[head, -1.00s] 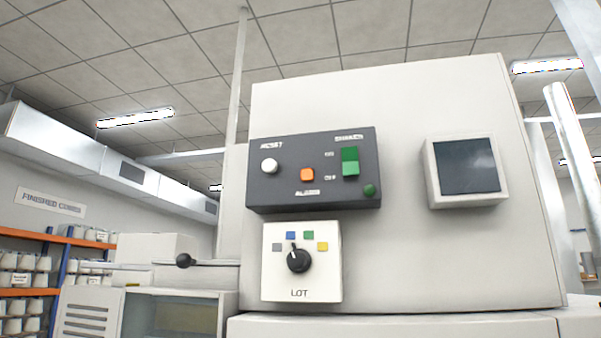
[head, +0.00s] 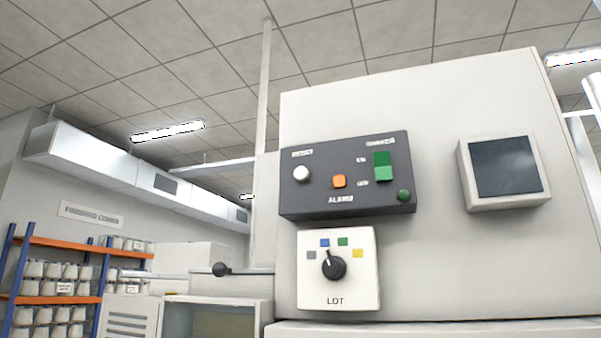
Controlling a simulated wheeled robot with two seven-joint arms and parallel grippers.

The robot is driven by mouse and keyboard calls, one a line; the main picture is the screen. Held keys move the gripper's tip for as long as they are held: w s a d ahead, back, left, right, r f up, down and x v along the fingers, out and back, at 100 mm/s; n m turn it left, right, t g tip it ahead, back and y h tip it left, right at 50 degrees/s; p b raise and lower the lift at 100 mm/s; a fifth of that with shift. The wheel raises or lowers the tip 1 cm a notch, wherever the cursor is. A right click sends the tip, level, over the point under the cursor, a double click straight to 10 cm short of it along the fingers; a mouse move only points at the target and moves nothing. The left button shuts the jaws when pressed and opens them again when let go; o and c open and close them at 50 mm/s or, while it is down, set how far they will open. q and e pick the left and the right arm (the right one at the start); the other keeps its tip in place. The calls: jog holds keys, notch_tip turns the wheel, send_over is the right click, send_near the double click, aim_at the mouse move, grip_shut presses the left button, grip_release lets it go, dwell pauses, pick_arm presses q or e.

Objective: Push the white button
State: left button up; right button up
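The white button (head: 301,173) is a round knob at the upper left of a dark control panel (head: 330,208), under a small label that is too blurred to read surely. The panel sits on the front of a large pale machine cabinet (head: 440,265). On the same panel are an orange button (head: 339,181) above the word ALARM, a green ON/OFF switch (head: 382,166) and a round green lamp or button (head: 404,195). Neither of my grippers shows in the head view, and nothing touches the white button.
Below the panel is a white LOT plate (head: 362,290) with a black selector knob (head: 334,265) and several coloured squares. A dark screen (head: 504,166) is at the right. A lever with a black ball (head: 221,269) sticks out at the left. Shelves of cones (head: 70,245) stand far left.

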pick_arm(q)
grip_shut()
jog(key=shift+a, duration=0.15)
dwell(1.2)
